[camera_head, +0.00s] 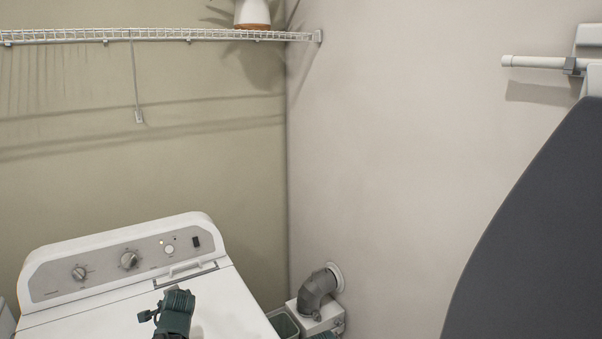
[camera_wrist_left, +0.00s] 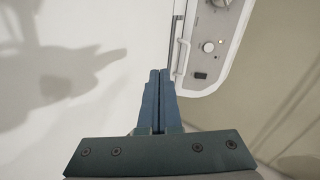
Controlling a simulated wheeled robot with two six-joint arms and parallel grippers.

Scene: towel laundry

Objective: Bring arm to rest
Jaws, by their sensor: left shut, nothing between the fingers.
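My left gripper (camera_wrist_left: 160,73) shows in the left wrist view with its two blue-grey fingers pressed together, empty. It is over the white top of a washing machine (camera_head: 115,312), near the lid handle (camera_wrist_left: 183,46) and control panel (camera_wrist_left: 213,45). In the head view a dark teal part of my arm (camera_head: 175,312) stands over the machine top at the bottom edge. The fingertips cannot be made out there. My right gripper is not in view.
The control panel (camera_head: 125,262) rises behind the machine top. A grey vent elbow (camera_head: 316,288) and a bin (camera_head: 284,324) are at its right. A wire shelf (camera_head: 150,34) hangs above. A dark grey board (camera_head: 535,250) fills the right side.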

